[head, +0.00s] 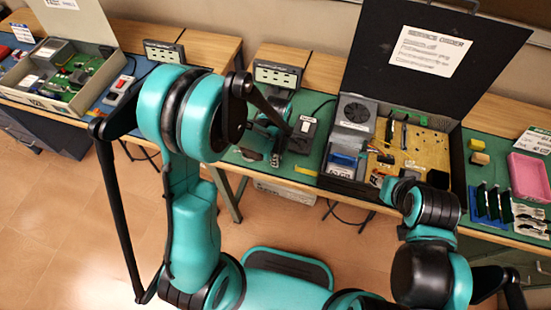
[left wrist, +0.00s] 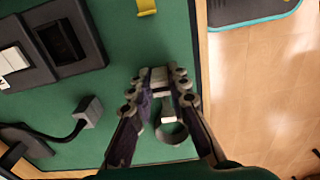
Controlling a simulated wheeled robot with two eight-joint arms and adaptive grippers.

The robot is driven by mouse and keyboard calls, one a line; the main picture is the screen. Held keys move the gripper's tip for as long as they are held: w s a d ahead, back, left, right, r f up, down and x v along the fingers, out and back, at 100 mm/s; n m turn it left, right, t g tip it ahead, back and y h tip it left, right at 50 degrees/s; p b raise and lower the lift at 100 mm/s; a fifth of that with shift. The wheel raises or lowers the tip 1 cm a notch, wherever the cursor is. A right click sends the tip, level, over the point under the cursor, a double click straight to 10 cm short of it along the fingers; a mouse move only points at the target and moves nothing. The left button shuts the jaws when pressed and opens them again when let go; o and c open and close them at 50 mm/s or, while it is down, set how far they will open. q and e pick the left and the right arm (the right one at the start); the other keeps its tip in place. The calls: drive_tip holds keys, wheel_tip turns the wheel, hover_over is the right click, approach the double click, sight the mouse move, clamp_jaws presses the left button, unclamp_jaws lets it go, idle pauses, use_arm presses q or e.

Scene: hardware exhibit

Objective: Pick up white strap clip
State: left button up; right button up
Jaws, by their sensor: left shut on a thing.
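The white strap clip (left wrist: 172,132) is between the fingers of my left gripper (left wrist: 160,82) in the left wrist view. It shows as a pale block with a ring below it, over the green mat. The fingers are shut on it; they cover part of it. I cannot tell whether it touches the mat. In the head view my left gripper (head: 275,158) is small and low over the green mat in the middle, and the clip cannot be made out there. My right arm comes in at the right; its gripper does not show.
A dark device (left wrist: 62,42) with a grey cable end (left wrist: 89,110) lies left of the gripper in the wrist view. A yellow piece (left wrist: 147,6) lies near the mat's edge. An open black case (head: 440,50), pink tray (head: 528,177) and grey box (head: 75,70) stand on the benches.

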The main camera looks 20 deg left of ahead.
use_arm(q)
drive_tip(key=shift+r, duration=0.45)
drive_tip(key=r+p, duration=0.1)
drive_tip(key=r, duration=0.1)
drive_tip(key=d+r+p, duration=0.1)
drive_tip(key=r, duration=0.1)
drive_tip(key=shift+s, duration=0.15)
drive_tip(key=s+d+r+p, duration=0.3)
drive_tip(key=d+r, duration=0.3)
drive_tip(key=d, duration=0.3)
drive_tip(key=w+a+f+b, duration=0.2)
drive_tip(key=f, duration=0.1)
drive_tip(key=w+f, duration=0.1)
drive_tip(key=f, duration=0.1)
drive_tip(key=shift+a+f+b, duration=0.2)
drive_tip(key=shift+a+b, duration=0.2)
drive_tip(key=shift+s+f+b, duration=0.1)
drive_tip(key=shift+f+b, duration=0.45)
drive_tip(key=shift+f, duration=0.55)
